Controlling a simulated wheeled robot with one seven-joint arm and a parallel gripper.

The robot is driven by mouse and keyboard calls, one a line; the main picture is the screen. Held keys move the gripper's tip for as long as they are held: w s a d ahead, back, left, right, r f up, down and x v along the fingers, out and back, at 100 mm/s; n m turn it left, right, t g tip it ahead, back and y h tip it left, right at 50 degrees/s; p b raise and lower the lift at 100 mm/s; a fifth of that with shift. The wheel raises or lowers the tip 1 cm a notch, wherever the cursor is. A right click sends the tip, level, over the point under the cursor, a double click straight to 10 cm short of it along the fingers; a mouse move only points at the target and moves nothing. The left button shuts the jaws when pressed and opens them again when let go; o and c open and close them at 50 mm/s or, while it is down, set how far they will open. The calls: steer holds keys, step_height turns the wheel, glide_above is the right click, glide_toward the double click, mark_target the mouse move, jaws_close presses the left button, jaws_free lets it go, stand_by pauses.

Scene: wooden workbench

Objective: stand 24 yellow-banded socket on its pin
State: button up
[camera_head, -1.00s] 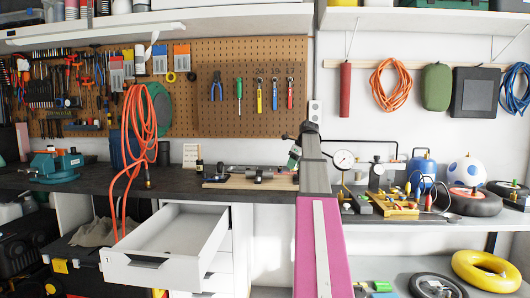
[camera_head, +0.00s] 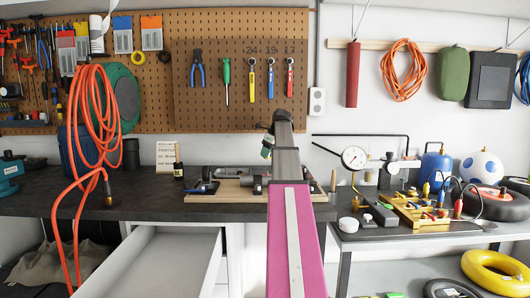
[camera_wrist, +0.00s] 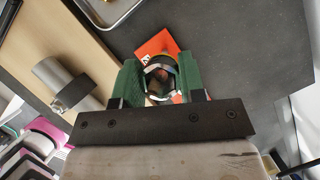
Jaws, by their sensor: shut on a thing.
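In the wrist view, my gripper (camera_wrist: 161,80) has its two green fingers shut on a dark, shiny round socket (camera_wrist: 160,72). A thin yellowish edge shows at the socket's top; the rest of its band is hard to make out. A red-orange card or plate with a white mark (camera_wrist: 150,46) lies beyond it. In the head view, my arm covers most of my gripper, with only a bit of green showing near the arm's end. A wooden board (camera_head: 225,197) lies on the bench. A small upright peg (camera_head: 333,181) stands by its right end; I cannot tell whether it is the pin.
A grey cylinder (camera_wrist: 62,84) lies on the board left of my gripper. A metal tray edge (camera_wrist: 108,14) is at the top. An open drawer (camera_head: 165,262) sticks out below the bench. A gauge (camera_head: 354,157) and a side table (camera_head: 425,236) stand to the right.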

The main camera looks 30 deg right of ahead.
mark_target(269, 158)
steer(key=shift+f, duration=2.35)
steer(key=shift+f, duration=0.8)
steer(key=shift+f, duration=0.15)
steer(key=shift+f, duration=0.55)
steer(key=shift+f, duration=0.2)
steer(key=o, duration=1)
steer(key=shift+o, duration=0.2)
